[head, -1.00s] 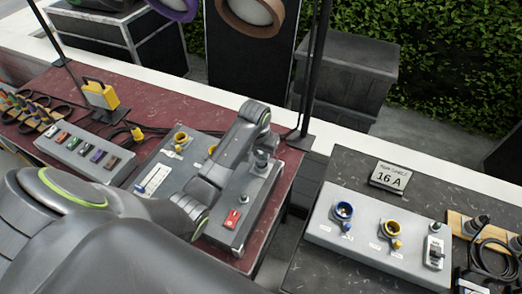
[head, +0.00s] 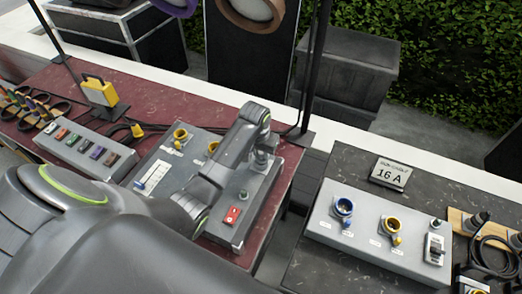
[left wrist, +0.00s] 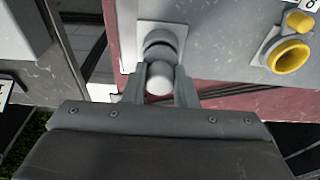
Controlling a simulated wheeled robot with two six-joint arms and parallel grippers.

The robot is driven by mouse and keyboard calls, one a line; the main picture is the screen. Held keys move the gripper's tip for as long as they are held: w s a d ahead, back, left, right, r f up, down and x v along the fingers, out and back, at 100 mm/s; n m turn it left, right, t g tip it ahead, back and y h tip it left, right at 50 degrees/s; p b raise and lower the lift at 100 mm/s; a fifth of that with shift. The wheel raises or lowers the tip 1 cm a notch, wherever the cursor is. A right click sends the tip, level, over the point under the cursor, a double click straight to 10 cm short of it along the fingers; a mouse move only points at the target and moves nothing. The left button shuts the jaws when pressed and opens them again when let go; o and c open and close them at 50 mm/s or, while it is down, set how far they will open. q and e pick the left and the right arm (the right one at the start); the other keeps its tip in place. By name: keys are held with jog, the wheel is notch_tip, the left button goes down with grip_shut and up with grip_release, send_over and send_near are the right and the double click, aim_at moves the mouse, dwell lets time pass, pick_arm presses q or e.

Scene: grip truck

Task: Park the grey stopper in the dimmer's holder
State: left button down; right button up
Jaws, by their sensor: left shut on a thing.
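The dimmer (head: 160,205) is a grey sloped box on the red table, with yellow sockets, a white slider panel and a red switch. My left gripper (head: 262,158) is over its far right corner. In the left wrist view the left gripper (left wrist: 158,88) is shut on the grey stopper (left wrist: 159,78), whose rounded pale end faces the camera. Directly beyond it is a dark round holder (left wrist: 160,40) on a pale plate, lined up with the stopper. Whether the stopper is inside the holder or just touching it, I cannot tell. My right gripper is not in view.
Another grey socket box (head: 375,240) with a blue and a yellow socket stands on the dark table at right, below a 16 A sign (head: 390,173). A box with coloured switches (head: 85,150) and a yellow block (head: 98,90) are at left. A dark pole (head: 312,75) rises behind my gripper.

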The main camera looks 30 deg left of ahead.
pick_arm(q)
jog(key=shift+f, duration=0.35)
jog(key=c, duration=1.1)
grip_release()
jog(key=shift+o, duration=0.5)
jog(key=shift+o, duration=1.2)
jog(key=shift+r, duration=0.15)
jog(key=shift+r+p, duration=0.35)
jog(key=shift+r, duration=2.05)
